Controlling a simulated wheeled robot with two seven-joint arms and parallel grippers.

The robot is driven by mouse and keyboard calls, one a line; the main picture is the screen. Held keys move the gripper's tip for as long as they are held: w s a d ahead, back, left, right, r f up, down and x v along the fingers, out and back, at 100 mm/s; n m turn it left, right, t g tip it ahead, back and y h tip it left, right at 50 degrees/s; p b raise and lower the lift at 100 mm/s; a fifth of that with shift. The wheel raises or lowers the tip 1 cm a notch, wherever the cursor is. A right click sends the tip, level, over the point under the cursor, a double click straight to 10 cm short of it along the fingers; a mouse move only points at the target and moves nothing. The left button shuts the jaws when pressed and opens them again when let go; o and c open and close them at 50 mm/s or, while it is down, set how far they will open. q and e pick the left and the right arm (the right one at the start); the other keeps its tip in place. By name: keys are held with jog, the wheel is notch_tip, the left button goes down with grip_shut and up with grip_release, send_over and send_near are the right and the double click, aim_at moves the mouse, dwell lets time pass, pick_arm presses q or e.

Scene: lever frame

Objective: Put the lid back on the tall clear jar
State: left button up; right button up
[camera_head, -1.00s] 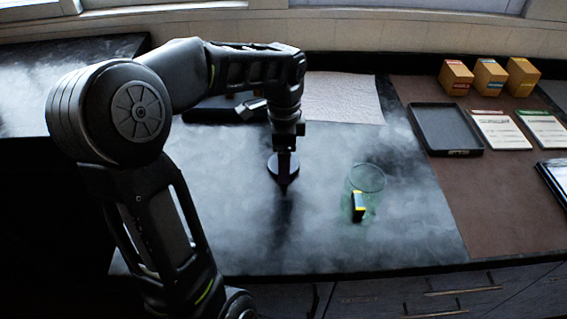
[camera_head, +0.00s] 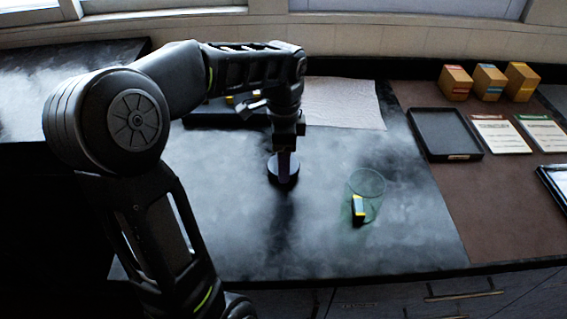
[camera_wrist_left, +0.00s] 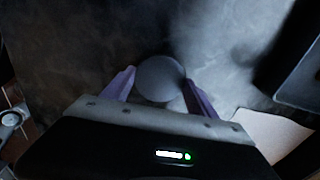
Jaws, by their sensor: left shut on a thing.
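The tall clear jar (camera_head: 375,187) stands upright and open on the dark table, right of my left gripper. A yellow and black block (camera_head: 358,206) shows at its lower left and looks to be inside it. The lid, a dark round disc (camera_head: 273,172), is under my left gripper (camera_head: 284,172), well left of the jar. In the left wrist view the lid is a grey disc (camera_wrist_left: 160,78) between the two purple fingers of the left gripper (camera_wrist_left: 160,88), which is shut on it. I cannot tell whether the lid touches the table. My right gripper is out of view.
A dark tray (camera_head: 225,119) lies behind my left arm, with a pale cloth (camera_head: 343,103) beside it. An empty black tray (camera_head: 446,134), cards (camera_head: 499,134) and several yellow boxes (camera_head: 489,82) are on the brown mat at right. The table between lid and jar is clear.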

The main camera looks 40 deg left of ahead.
pick_arm(q)
notch_tip(320, 180, up, 9)
jog(key=shift+f, duration=0.2)
dwell(0.6)
